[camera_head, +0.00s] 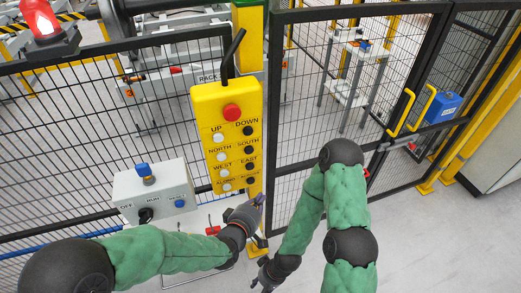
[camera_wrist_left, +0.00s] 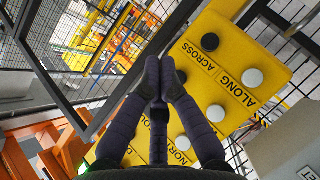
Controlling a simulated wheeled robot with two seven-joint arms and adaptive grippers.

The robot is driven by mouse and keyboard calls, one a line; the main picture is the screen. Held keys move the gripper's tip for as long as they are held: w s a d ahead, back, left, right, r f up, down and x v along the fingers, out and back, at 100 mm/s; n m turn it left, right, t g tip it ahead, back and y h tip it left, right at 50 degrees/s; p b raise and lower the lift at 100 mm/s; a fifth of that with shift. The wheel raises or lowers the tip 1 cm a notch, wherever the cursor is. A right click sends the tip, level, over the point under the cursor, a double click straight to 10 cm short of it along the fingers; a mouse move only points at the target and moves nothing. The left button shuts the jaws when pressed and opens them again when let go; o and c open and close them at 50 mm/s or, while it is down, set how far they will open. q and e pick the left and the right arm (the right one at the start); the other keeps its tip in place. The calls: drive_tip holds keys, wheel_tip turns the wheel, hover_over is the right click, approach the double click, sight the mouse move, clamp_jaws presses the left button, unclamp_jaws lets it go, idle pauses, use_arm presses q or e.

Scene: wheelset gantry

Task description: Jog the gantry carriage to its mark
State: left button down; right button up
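The yellow pendant (camera_head: 212,110) hangs at the fence in the head view. It has a red button (camera_head: 232,112) on top and rows of white and black buttons labelled UP, DOWN, NORTH, SOUTH, WEST and EAST. The left wrist view shows its face (camera_wrist_left: 203,55) with the ALONG button (camera_wrist_left: 253,78), white, and the ACROSS button (camera_wrist_left: 228,32), black. My left gripper (camera_head: 259,200) is at the pendant's lower right; its fingertips (camera_wrist_left: 160,62) are together with nothing seen between them. Contact cannot be told. My right gripper (camera_head: 262,276) is low, its fingers unclear. I cannot pick out the gantry carriage or its mark.
A grey switch box (camera_head: 125,187) with a dark knob and blue parts stands left of the pendant. A lit red beacon (camera_head: 44,22) is at the upper left. Black mesh fence (camera_head: 300,90) surrounds the cell. A blue box (camera_head: 443,107) is at the right. Bare floor (camera_head: 430,240) lies lower right.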

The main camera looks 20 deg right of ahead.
sight(250, 167)
use_arm(q)
drive_tip(key=w+b, duration=0.2)
drive_tip(key=w, duration=0.7)
drive_tip(key=shift+r, duration=0.25)
use_arm(e)
drive_tip(key=shift+w+d+f, duration=0.15)
drive_tip(key=shift+f, duration=0.75)
use_arm(q)
drive_tip(key=shift+w, duration=0.1)
idle(0.8)
drive_tip(key=shift+w+b, duration=0.4)
drive_tip(key=shift+b, duration=0.05)
use_arm(e)
drive_tip(key=shift+f, duration=0.4)
